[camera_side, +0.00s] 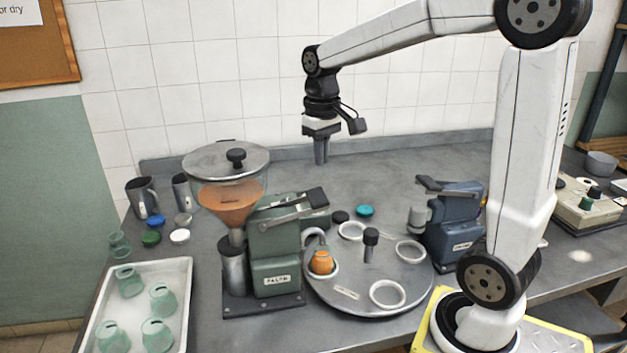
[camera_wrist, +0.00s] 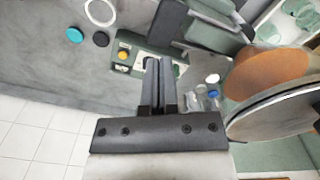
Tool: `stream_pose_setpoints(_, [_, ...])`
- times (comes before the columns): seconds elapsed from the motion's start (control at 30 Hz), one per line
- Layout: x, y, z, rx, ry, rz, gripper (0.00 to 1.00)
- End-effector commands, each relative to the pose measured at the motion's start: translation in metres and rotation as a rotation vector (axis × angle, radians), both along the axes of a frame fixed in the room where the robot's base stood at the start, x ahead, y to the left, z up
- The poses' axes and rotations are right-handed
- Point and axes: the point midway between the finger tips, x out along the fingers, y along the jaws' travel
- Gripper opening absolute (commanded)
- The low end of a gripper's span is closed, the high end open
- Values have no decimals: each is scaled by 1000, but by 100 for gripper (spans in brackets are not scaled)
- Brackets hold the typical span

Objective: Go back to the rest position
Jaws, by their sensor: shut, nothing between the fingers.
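My gripper (camera_side: 321,150) hangs pointing down, high above the back of the bench, to the right of the glass hopper. Its fingers are together and hold nothing. In the wrist view my gripper (camera_wrist: 158,62) also shows with its two fingers side by side and nothing between them. A round grey turntable (camera_side: 352,303) stands below and in front of it, with several white rings and a dark central knob. An orange-filled jar (camera_side: 321,262) sits in the turntable's left position, by the green machine (camera_side: 275,245). The gripper touches none of these.
The hopper (camera_side: 228,178) with orange contents and a lid stands left of the green machine. A blue machine (camera_side: 455,222) stands right of the turntable. A white tray (camera_side: 185,300) holds several green jars. Coloured lids, including a teal one (camera_side: 365,210), lie on the bench. Air around the gripper is clear.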

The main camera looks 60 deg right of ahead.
Motion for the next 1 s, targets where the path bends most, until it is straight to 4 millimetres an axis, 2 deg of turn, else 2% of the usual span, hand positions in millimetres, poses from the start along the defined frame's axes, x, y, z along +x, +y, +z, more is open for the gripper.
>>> stream_pose_setpoints(0.17, [-7,5,-14,11,35,-10,0])
stream_pose_setpoints(0.47, [-47,29,-76,47,194,-58,0])
stream_pose_setpoints(0.7, [-45,54,-108,13,65,40,0])
stream_pose_setpoints(1.0, [-53,89,-147,-17,-105,174,0])
